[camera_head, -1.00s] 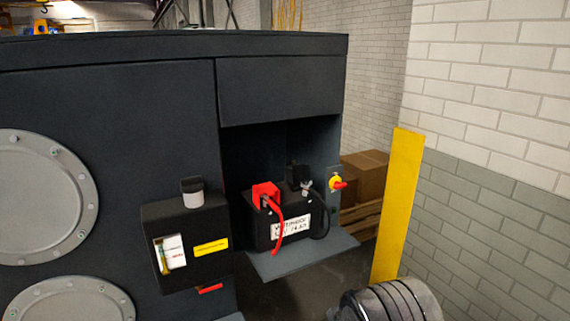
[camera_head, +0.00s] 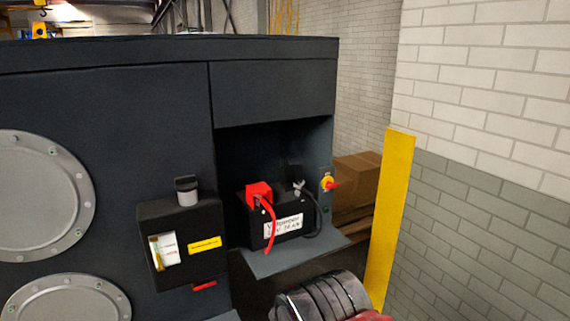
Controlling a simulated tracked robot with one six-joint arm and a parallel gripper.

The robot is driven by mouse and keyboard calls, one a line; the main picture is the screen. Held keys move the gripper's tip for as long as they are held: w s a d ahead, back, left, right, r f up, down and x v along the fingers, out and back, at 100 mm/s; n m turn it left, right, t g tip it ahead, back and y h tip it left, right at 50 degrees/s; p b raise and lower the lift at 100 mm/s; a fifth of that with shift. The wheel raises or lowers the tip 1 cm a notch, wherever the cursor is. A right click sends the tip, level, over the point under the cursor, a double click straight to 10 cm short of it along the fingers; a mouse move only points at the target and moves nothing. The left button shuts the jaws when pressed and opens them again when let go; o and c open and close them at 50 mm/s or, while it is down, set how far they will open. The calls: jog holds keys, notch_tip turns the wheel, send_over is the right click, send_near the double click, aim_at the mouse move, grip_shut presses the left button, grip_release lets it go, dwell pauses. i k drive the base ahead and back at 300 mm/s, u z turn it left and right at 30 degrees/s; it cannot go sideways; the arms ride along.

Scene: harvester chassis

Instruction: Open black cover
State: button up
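A black battery (camera_head: 262,229) with a white label stands on a shelf in the open bay of the dark chassis. A red cover (camera_head: 259,192) sits on its left terminal, with a red cable running down the front. At the right terminal a grey metal clamp (camera_head: 299,188) shows, with a black cable looping down on the right. The black cover is hard to pick out against the dark bay, so I cannot tell its position clearly. A ribbed grey part of my arm shows at the bottom edge, below the shelf. My gripper's fingers are not in view.
A red and yellow switch (camera_head: 329,183) is on the bay's right wall. The grey shelf (camera_head: 290,257) juts out under the battery. A black box (camera_head: 182,240) with a grey cap is left of the bay. A yellow post (camera_head: 390,215) and a brick wall stand right.

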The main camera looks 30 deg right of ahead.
aim_at(287, 173)
jog(key=z, duration=0.05)
jog(key=i, duration=1)
jog(key=u, duration=0.05)
